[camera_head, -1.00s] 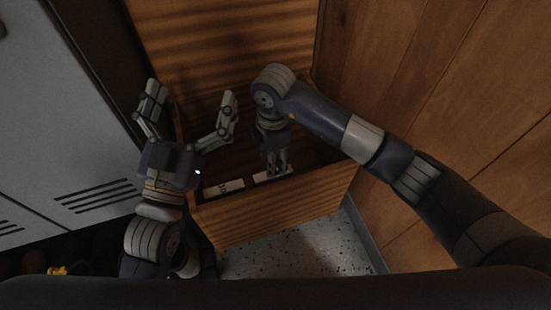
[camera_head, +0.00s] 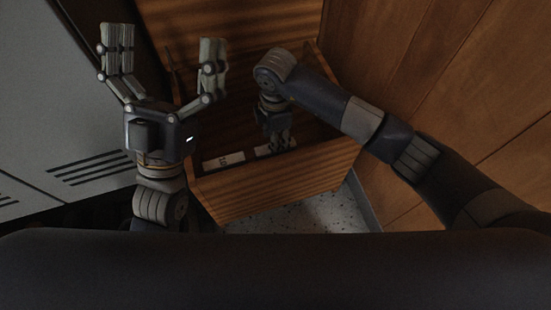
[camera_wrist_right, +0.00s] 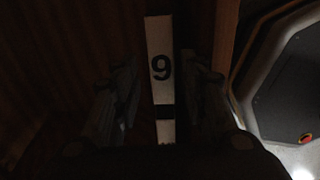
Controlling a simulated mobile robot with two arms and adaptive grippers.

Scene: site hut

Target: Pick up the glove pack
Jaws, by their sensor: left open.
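I cannot make out a glove pack for certain in either view. My left gripper (camera_head: 165,38) is open and empty, fingers pointing up the picture, over the left side of a wooden drawer (camera_head: 275,186). The other label (camera_head: 266,151) is partly covered by the fingers. The drawer's inside is very dark.
A grey locker door (camera_head: 50,100) with vent slots stands at the left. A wooden wall (camera_head: 480,80) closes the right side. Speckled floor (camera_head: 300,215) shows below the drawer. In the right wrist view a dark, rounded grey-edged thing (camera_wrist_right: 290,80) is at the right.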

